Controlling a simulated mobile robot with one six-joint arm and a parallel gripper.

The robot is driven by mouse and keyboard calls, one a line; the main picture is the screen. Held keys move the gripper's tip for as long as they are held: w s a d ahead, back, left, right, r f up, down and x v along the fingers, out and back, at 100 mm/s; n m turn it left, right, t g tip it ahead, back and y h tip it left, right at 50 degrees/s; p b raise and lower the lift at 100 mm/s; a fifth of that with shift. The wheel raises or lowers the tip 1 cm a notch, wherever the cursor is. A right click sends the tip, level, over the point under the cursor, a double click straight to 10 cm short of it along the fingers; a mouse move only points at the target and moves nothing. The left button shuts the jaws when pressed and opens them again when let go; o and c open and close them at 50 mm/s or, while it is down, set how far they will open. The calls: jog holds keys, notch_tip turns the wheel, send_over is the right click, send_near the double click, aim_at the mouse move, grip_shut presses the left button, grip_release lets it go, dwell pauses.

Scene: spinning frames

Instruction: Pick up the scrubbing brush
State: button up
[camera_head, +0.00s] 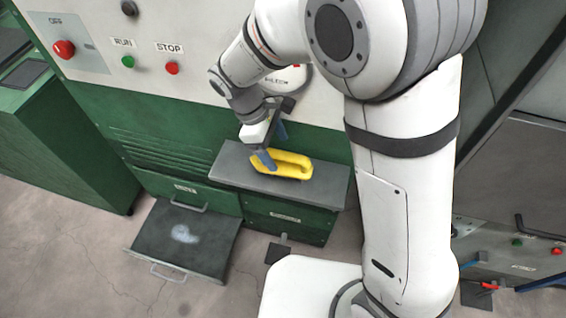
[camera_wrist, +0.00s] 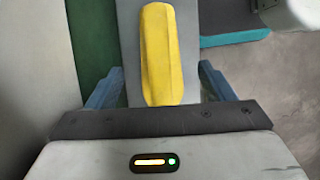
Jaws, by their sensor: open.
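The scrubbing brush (camera_head: 294,172) is a yellow, elongated piece with a loop-like handle, lying on a grey shelf (camera_head: 232,168) that juts from a green machine. No bristles show. My gripper (camera_head: 274,149) is at the shelf, over the brush's left part, with its blue fingers pointing down. In the wrist view the brush (camera_wrist: 162,55) runs lengthwise between the two spread blue fingers, with gaps on both sides. The gripper is open and holds nothing. Whether the fingertips reach down beside the brush is hard to tell.
The machine front (camera_head: 100,95) with RUN and STOP buttons rises behind the shelf. Below left, an open drawer (camera_head: 205,255) with a whitish patch in it sticks out. A pedal (camera_head: 278,253) is on the floor below. The shelf's right end is bare.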

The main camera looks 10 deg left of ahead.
aim_at(283, 154)
jog(key=shift+d, duration=0.55)
jog(key=x, duration=0.5)
jog(key=shift+c, duration=0.4)
jog(key=c, duration=1.1)
